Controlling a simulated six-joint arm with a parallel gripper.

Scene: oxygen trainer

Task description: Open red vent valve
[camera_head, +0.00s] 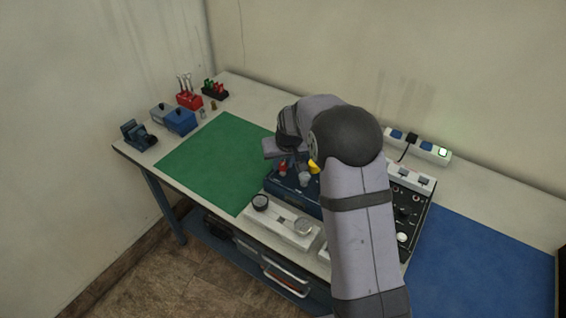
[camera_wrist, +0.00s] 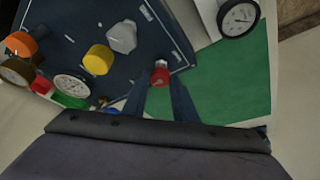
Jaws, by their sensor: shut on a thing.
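The dark blue trainer panel (camera_wrist: 70,22) fills the upper left of the wrist view; its blue box (camera_head: 290,186) is partly behind my arm in the head view. The red vent valve knob (camera_wrist: 160,74) sits near the panel's edge, and it also shows in the head view (camera_head: 283,169). My gripper (camera_wrist: 162,80) has its two dark fingers on either side of the red knob and is shut on it. In the head view my gripper (camera_head: 283,160) comes down over the box from above. The knob's exact turn angle cannot be told.
Grey (camera_wrist: 122,37), yellow (camera_wrist: 97,59) and orange (camera_wrist: 21,44) knobs and gauges (camera_wrist: 72,84) stand close on the panel. A green mat (camera_head: 216,160) lies left of the box, a white gauge unit (camera_head: 284,226) in front. A black control panel (camera_head: 408,206) stands right.

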